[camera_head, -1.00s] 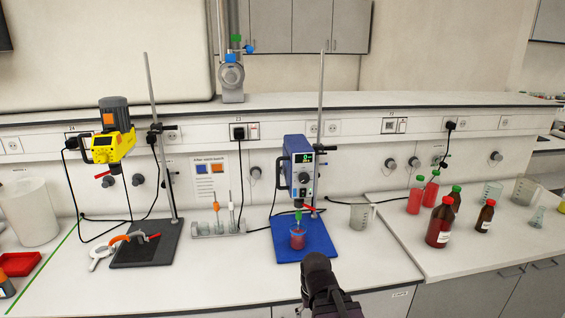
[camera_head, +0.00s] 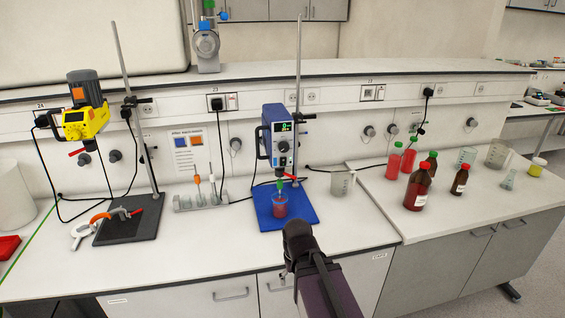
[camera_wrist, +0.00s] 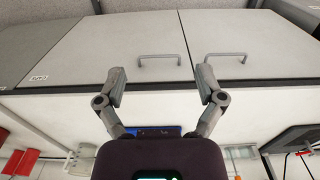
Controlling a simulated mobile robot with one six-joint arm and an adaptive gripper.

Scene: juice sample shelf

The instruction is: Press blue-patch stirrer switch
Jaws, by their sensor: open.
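The blue stirrer (camera_head: 278,135) hangs on an upright rod over a blue base mat (camera_head: 305,211). Its front has a lit green display (camera_head: 285,127) and a knob. A beaker of red liquid (camera_head: 280,206) stands under it. The switch itself is too small to make out. A second stirrer, yellow with an orange patch (camera_head: 78,93), hangs at the left over a black base. My gripper (camera_wrist: 161,85) is open and empty, its fingers apart in the wrist view. In the head view it is in front of the blue mat, near the bench's front edge, fingertips hidden.
A wall sheet (camera_head: 188,146) shows a blue and an orange patch. A clear beaker (camera_head: 343,183) stands right of the mat, a tool rack (camera_head: 200,203) left of it. Bottles (camera_head: 417,188) are at the right. The bench front between the two bases is clear.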

